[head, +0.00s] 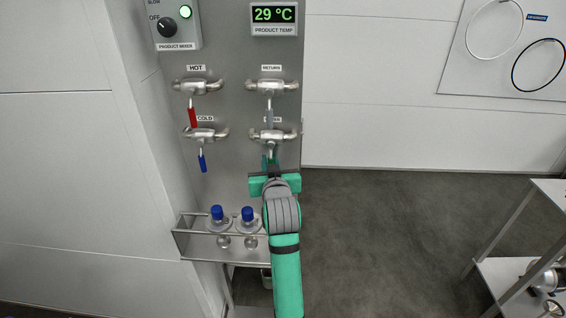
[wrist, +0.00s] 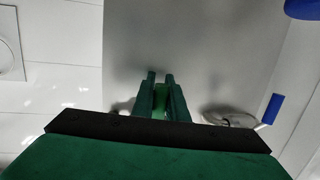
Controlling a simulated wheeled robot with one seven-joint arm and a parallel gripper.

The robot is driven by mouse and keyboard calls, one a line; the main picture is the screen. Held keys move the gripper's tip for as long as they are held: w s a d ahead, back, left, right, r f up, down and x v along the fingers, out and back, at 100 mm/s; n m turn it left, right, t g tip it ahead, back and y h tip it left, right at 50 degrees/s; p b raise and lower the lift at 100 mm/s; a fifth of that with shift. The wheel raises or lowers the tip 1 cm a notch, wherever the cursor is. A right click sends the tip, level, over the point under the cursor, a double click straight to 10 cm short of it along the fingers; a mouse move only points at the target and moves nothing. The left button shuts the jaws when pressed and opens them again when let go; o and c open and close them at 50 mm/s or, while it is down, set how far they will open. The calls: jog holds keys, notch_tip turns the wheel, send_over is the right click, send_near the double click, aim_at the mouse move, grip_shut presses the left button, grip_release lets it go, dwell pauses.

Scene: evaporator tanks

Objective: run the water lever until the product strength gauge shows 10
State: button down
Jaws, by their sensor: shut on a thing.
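The lower right valve (head: 273,135) on the steel panel has a mostly hidden label, so I cannot read whether it is the water valve. My gripper (head: 270,168) is just below it, shut on its lever, which hangs down. In the wrist view the two fingers (wrist: 160,88) close around a green lever (wrist: 160,105). Most of this lever is hidden by the fingers. The product strength gauge is in neither view.
The hot valve's red lever (head: 193,118), the return valve's grey lever (head: 269,118) and the cold valve's blue lever (head: 202,162) are close by. A display (head: 274,14) reads 29 °C. A shelf rack (head: 183,241) holds two blue-capped bottles.

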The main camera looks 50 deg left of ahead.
dwell(0.5)
jog(key=c, duration=1.7)
grip_release()
jog(key=shift+c, duration=0.2)
jog(key=shift+d, duration=0.1)
jog(key=v, duration=1)
jog(key=shift+s+d+r, duration=0.15)
jog(key=shift+s+d, duration=0.05)
jog(key=shift+d, duration=0.1)
